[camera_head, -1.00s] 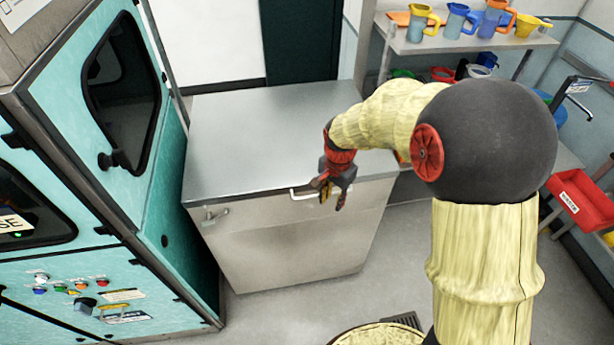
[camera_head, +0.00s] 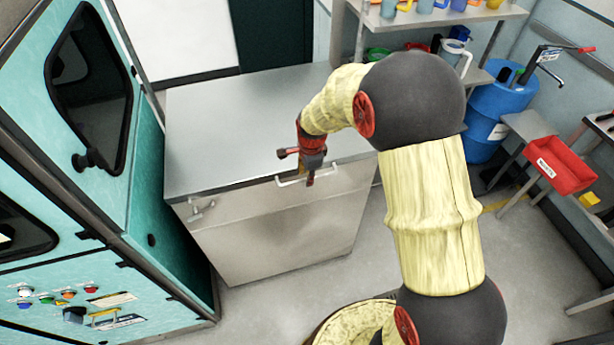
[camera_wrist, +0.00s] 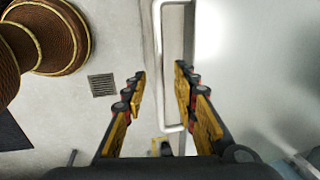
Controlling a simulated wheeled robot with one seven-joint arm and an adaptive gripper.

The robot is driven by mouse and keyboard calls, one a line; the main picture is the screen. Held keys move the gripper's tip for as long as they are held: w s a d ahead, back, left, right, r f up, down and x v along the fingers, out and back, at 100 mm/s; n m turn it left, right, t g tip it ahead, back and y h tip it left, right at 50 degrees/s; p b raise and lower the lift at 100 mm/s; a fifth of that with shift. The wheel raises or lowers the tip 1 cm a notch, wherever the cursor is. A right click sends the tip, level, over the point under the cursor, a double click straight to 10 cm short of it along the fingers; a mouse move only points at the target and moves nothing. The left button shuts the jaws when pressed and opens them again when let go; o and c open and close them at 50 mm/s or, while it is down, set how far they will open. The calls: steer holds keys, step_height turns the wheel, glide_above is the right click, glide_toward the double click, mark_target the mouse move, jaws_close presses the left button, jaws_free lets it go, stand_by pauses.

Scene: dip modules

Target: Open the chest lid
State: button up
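The chest (camera_head: 270,240) is a grey metal box, and its flat lid (camera_head: 230,130) lies shut on top. A pale bar handle (camera_head: 290,183) sits at the lid's front edge. My gripper (camera_head: 305,172) is at this handle, partly covering it. In the wrist view, my gripper (camera_wrist: 160,76) is open, with one finger on each side of the handle bar (camera_wrist: 158,50). A gap shows between the bar and the left finger; contact with the right finger is unclear. A small latch (camera_head: 201,211) is on the chest's front left.
A teal machine (camera_head: 140,215) stands close at the chest's left. A shelf (camera_head: 420,18) with jugs is behind right. A blue drum (camera_head: 497,110) and a red bin (camera_head: 553,163) are at right. Floor (camera_head: 290,290) in front of the chest is clear.

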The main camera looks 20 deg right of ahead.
steer(key=shift+f, duration=0.45)
steer(key=shift+c, duration=0.2)
jaws_close()
stand_by(0.5)
